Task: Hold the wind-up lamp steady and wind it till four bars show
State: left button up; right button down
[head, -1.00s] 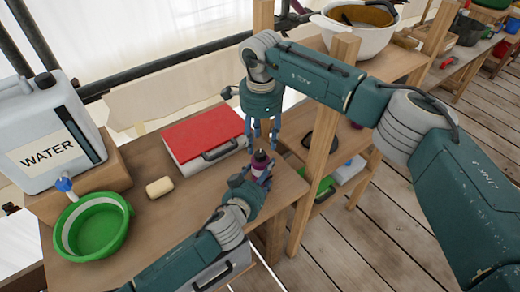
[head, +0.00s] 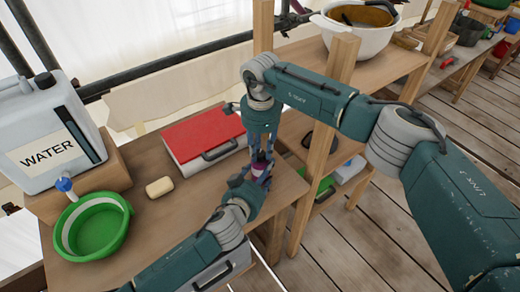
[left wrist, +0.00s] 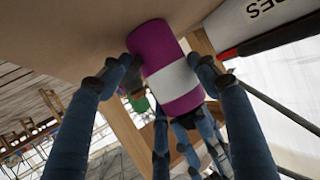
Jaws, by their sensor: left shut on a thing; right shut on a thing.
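The wind-up lamp (head: 260,168) is a small purple cylinder with a white band. It is near the front right edge of the wooden table. In the left wrist view the lamp (left wrist: 172,72) fills the gap between the two fingers of my left gripper (left wrist: 160,68), which is shut on its body. In the head view my left gripper (head: 257,180) comes in low from the left. My right gripper (head: 262,151) points down from above and is shut at the lamp's upper end. Its fingers hide that end, so I see no crank and no bars.
A red-topped case (head: 203,132) lies behind the lamp. A cream block (head: 159,187), a green basin (head: 122,233) and a water can (head: 40,118) are to the left. A wooden post (head: 325,130) stands close on the right. Bare tabletop lies left of the lamp.

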jog(key=shift+m, duration=0.5)
dwell(0.4)
jog(key=shift+w+a+m, duration=0.1)
jog(key=shift+m, duration=0.9)
jog(key=m, duration=0.4)
jog(key=shift+r+m, duration=0.1)
jog(key=shift+m, duration=0.2)
jog(key=m, duration=0.4)
jog(key=shift+m+h, duration=0.3)
jog(key=shift+m, duration=1)
jog(key=c, duration=1.4)
grip_release()
